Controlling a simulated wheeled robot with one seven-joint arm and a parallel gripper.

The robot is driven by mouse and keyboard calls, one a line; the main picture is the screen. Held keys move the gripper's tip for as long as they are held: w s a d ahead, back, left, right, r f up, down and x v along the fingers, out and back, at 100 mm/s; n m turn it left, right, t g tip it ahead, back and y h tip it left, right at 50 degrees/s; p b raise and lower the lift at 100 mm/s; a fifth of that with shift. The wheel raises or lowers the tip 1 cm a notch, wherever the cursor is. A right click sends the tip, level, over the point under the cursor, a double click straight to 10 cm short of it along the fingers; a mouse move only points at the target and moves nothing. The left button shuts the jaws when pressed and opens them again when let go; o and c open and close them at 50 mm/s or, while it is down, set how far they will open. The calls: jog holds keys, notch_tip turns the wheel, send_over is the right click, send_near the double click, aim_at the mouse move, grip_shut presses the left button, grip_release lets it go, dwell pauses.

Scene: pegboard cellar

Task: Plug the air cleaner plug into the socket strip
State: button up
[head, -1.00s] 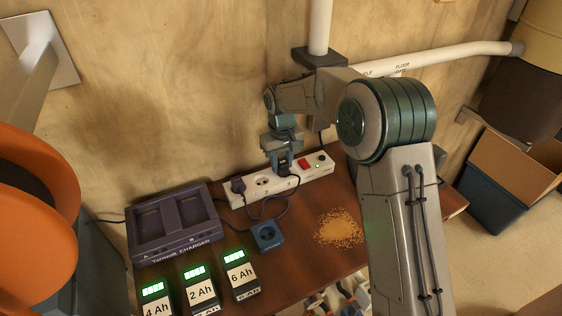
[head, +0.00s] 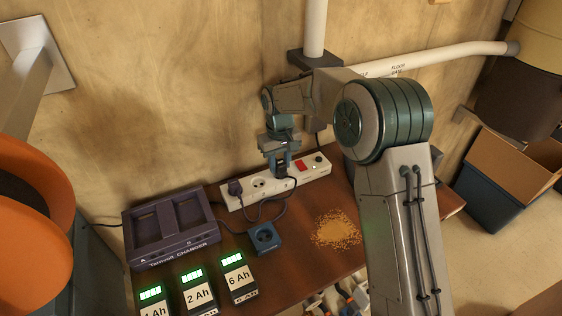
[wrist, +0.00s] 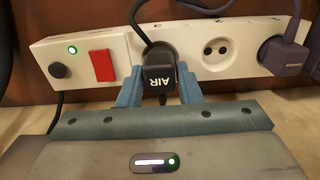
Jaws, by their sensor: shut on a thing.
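The white socket strip (head: 232,203) lies along the back of the bench against the wall. It also fills the top of the wrist view (wrist: 120,53). My gripper (head: 281,168) is over the strip's middle. In the wrist view, its two blue-grey fingers (wrist: 160,88) are shut on the sides of a black plug (wrist: 158,72) marked "AIR". The plug is at the strip's socket beside the red switch (wrist: 103,66) and covers it. Whether it is fully seated I cannot tell. A bare socket (wrist: 215,53) is next to it, then a purple plug (wrist: 284,56) in the end socket.
A purple charger (head: 170,226) and several battery packs with green displays (head: 238,277) are on the bench at left. A blue socket-like box (head: 265,238) lies in front of the strip. Sawdust (head: 336,230) lies to its right. Dark cords loop before the strip.

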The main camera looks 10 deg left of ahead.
jog(key=shift+s+f, duration=0.1)
jog(key=shift+f, duration=0.1)
jog(key=shift+a+r, duration=0.15)
jog(key=shift+r, duration=0.1)
jog(key=shift+r, duration=0.2)
dwell(0.6)
jog(key=shift+f, duration=0.45)
dwell(0.3)
jog(key=shift+d+f, duration=0.2)
jog(key=shift+d, duration=0.05)
dwell(0.4)
jog(key=shift+w+d+r, duration=0.15)
jog(key=shift+w+r, duration=0.05)
jog(key=shift+r, duration=0.2)
dwell(0.9)
jog(key=shift+s+a+f, duration=0.15)
jog(key=shift+a+f, duration=0.15)
jog(key=shift+f, duration=0.3)
dwell(0.6)
jog(key=shift+r, duration=0.4)
